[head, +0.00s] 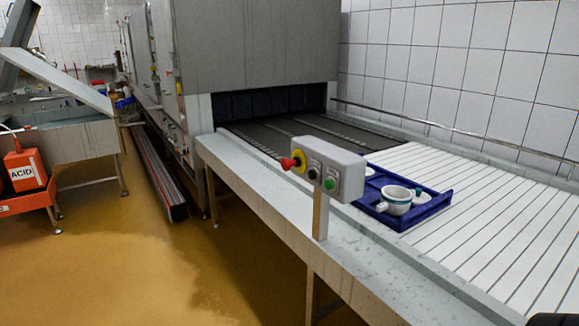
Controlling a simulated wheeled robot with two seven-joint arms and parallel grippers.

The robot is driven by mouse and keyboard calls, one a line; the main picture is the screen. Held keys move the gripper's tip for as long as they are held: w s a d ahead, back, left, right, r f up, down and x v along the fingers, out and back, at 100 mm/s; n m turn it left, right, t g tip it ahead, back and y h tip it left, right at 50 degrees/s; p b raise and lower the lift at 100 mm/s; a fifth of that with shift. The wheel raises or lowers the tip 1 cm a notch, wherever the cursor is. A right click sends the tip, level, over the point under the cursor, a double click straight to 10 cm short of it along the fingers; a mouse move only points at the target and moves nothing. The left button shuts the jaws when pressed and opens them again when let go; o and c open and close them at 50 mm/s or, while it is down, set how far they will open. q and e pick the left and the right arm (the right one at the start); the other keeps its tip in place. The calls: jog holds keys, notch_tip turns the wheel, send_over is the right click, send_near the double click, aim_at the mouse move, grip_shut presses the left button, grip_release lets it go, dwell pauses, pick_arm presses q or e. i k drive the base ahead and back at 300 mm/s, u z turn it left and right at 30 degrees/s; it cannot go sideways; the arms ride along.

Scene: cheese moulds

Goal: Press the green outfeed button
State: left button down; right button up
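The green button (329,184) is the lowest, right-hand control on the front of a grey control box (341,168). A black button (313,173) sits beside it, and a red mushroom knob on a yellow base (293,162) is at the left end. The box stands on a post (320,214) at the near edge of the conveyor. Nothing covers the green button. Neither gripper can be made out; a dark sliver at the bottom right corner is too small to identify.
A blue tray (432,209) with white cups (397,200) lies on the white slatted conveyor (500,238), behind the box. The belt comes out of a large metal machine (255,45). A red acid container (25,170) stands at the left. The floor before the conveyor is wet but clear.

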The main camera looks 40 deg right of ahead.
aim_at(328, 183)
jog(key=i, duration=1)
jog(key=z, duration=3)
